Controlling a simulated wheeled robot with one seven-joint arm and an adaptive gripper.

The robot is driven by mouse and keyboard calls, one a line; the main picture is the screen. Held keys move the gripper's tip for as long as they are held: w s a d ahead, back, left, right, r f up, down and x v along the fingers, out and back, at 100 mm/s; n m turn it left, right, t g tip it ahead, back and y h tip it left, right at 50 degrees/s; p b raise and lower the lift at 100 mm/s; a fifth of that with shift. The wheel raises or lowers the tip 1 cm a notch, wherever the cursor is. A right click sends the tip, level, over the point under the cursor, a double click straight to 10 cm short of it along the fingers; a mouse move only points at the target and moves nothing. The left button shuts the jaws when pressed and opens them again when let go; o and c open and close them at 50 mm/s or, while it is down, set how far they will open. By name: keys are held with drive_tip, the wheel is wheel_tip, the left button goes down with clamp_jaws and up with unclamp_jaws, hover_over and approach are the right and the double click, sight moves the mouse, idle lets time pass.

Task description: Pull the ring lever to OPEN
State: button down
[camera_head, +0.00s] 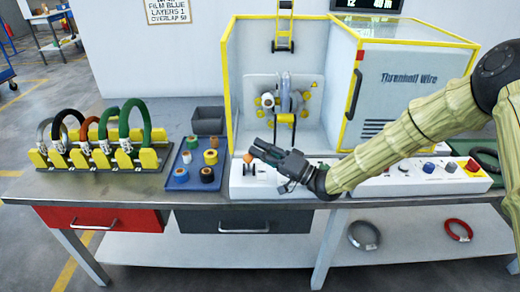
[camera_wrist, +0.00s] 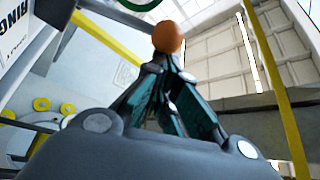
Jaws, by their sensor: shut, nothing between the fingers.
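The ring lever shows as an orange ball knob (camera_head: 248,158) on the white control base (camera_head: 262,189) at the front of the wrapping machine. My gripper (camera_head: 254,151) reaches in from the right, with its fingertips right at the knob. In the wrist view the dark fingers (camera_wrist: 166,66) are closed together, and the orange knob (camera_wrist: 168,37) shows just past their tips. I cannot tell whether they touch it. The lever's shaft is mostly hidden. Part of a label reading "RING" (camera_wrist: 10,40) shows at the left edge of the wrist view.
The yellow-framed machine (camera_head: 284,100) stands behind my gripper. A blue tray with tape rolls (camera_head: 193,165) and a rack of coils (camera_head: 98,150) are to the left. Buttons and knobs, including a red one (camera_head: 472,165), lie right along the base, below my arm.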

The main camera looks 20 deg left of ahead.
drive_tip(key=shift+w+d+f+b, duration=0.15)
drive_tip(key=shift+w+d, duration=0.3)
drive_tip(key=shift+d, duration=1.05)
drive_tip(key=shift+w+d+f+b, duration=0.1)
drive_tip(key=shift+w+d, duration=0.4)
drive_tip(key=shift+d, duration=1.05)
drive_tip(key=shift+w+d+f+b, duration=0.15)
drive_tip(key=shift+w+d, duration=0.3)
drive_tip(key=shift+d, duration=1.05)
